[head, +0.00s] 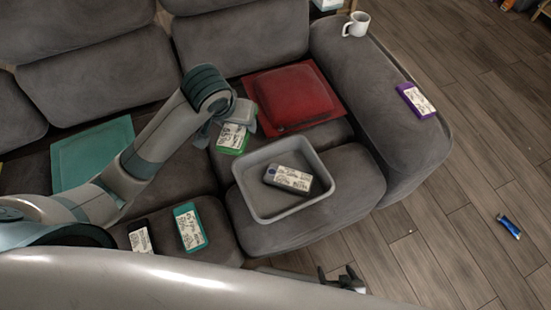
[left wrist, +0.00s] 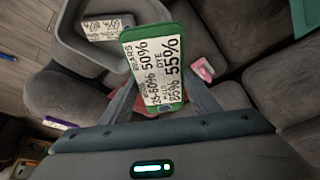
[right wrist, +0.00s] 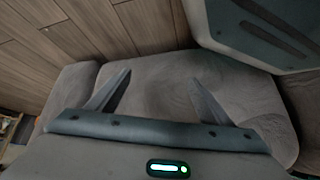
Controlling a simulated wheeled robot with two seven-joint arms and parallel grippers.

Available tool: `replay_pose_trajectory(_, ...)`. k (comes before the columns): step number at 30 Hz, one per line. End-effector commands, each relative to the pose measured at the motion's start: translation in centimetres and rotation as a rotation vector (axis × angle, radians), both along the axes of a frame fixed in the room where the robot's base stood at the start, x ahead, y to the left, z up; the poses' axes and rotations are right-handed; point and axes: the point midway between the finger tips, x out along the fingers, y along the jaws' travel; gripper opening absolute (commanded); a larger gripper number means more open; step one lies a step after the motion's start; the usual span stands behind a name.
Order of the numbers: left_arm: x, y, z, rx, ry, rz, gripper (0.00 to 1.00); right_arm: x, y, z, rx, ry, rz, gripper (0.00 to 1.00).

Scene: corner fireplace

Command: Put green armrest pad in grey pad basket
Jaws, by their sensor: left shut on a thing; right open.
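The green armrest pad (head: 232,139), with a white printed label, is held in my left gripper (head: 238,118), above the sofa seat just to the left of the basket. It fills the middle of the left wrist view (left wrist: 155,65), between the two fingers. The grey pad basket (head: 252,192) sits on the front right of the sofa and holds a dark pad (head: 289,179) with a white label. The basket also shows at the upper left of the left wrist view (left wrist: 70,47). My right gripper (head: 341,279) is open and empty, low in front of the sofa.
A red cushion (head: 290,97) lies behind the basket and a teal one (head: 90,153) at left. A teal pad (head: 190,227) and a dark pad (head: 140,237) lie at the front left. A white mug (head: 356,24) and purple pad (head: 417,101) are on the armrest.

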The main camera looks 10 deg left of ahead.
Motion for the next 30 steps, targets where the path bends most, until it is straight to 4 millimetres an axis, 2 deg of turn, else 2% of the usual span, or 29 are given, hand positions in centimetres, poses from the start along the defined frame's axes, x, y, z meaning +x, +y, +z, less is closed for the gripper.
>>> replay_pose_trajectory(5, 0.4, -0.9, -0.4, 0.000, 0.004, -0.076, 0.33, -1.4, -0.7, 0.2, -0.014, 0.036, 0.001, 0.77)
replay_pose_trajectory(11, 1.1, -3.2, -2.0, -0.001, 0.006, -0.261, 0.33, -4.6, -2.1, 0.5, -0.040, 0.118, 0.000, 0.77)
replay_pose_trajectory(20, 1.3, -7.0, -6.3, -0.002, 0.008, -0.617, 0.33, -11.9, -4.9, 1.3, -0.091, 0.287, -0.001, 0.77)
replay_pose_trajectory(27, 0.1, -9.3, -9.9, -0.003, 0.007, -0.863, 0.33, -17.7, -7.2, 2.6, -0.130, 0.416, -0.003, 0.77)
replay_pose_trajectory(30, -0.5, -9.8, -11.2, -0.003, 0.006, -0.940, 0.33, -19.7, -7.9, 3.1, -0.142, 0.458, -0.004, 0.77)
